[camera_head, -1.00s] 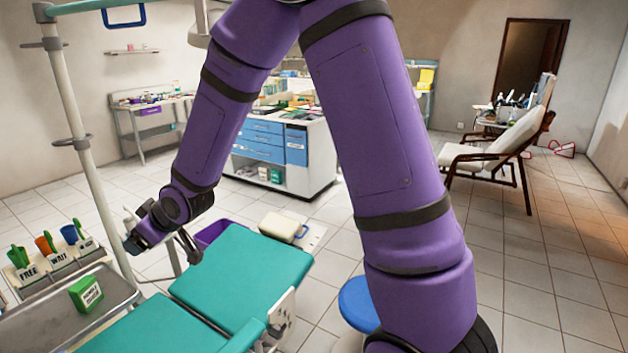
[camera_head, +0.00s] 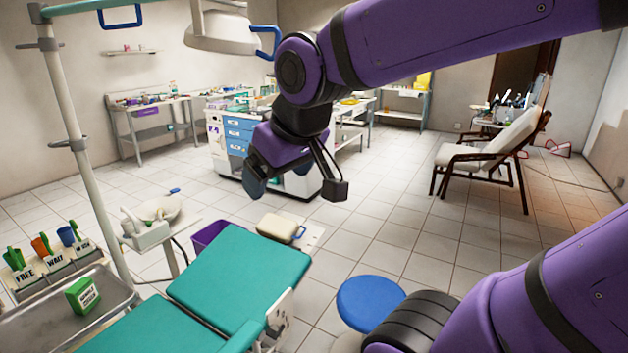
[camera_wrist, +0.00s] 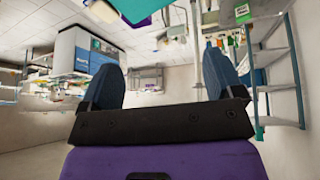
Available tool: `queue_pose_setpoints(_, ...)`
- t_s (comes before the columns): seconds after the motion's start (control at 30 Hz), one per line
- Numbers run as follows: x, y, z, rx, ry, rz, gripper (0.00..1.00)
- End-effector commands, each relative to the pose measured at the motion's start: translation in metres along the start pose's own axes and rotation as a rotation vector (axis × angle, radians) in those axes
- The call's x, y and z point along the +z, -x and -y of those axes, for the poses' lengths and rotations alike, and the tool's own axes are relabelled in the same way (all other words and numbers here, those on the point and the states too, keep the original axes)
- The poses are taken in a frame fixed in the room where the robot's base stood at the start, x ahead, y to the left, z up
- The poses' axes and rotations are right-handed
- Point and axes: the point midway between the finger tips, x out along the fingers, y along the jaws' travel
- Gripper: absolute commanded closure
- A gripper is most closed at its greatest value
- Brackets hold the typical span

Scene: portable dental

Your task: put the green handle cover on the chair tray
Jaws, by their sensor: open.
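Green pieces (camera_head: 14,257) stand in the white holder marked FREE at the lower left of the head view. I cannot tell whether one of them is the green handle cover. A metal tray (camera_head: 112,307) lies beside the teal chair (camera_head: 235,275), with a green box (camera_head: 83,296) on it. I cannot tell for sure that it is the chair tray. My gripper (camera_head: 278,186) hangs high in mid-picture, pointing down, well apart from the tray and holders. In the wrist view its two fingers (camera_wrist: 160,65) are spread with nothing between them.
An orange piece (camera_head: 41,243) and a blue cup (camera_head: 67,235) stand in neighbouring holders. A lamp (camera_head: 228,33) with a blue handle hangs above. A pole (camera_head: 85,150) rises behind the tray. A blue stool (camera_head: 370,302) stands right of the chair. Floor lies open beyond.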

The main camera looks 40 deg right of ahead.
Motion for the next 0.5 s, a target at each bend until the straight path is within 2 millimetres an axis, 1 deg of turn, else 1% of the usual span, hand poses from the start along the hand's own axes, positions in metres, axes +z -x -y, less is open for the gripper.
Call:
queue_pose_setpoints(0.03, 0.013, 0.011, -0.002, -0.004, -0.024, 0.007, 0.13)
queue_pose_setpoints(0.1, 0.028, 0.021, -0.004, -0.012, -0.052, 0.026, 0.13)
queue_pose_setpoints(0.2, 0.044, 0.031, -0.006, -0.021, -0.08, 0.047, 0.13)
queue_pose_setpoints(0.33, 0.055, 0.036, -0.007, -0.029, -0.098, 0.061, 0.13)
queue_pose_setpoints(0.5, 0.057, 0.037, -0.007, -0.03, -0.101, 0.065, 0.13)
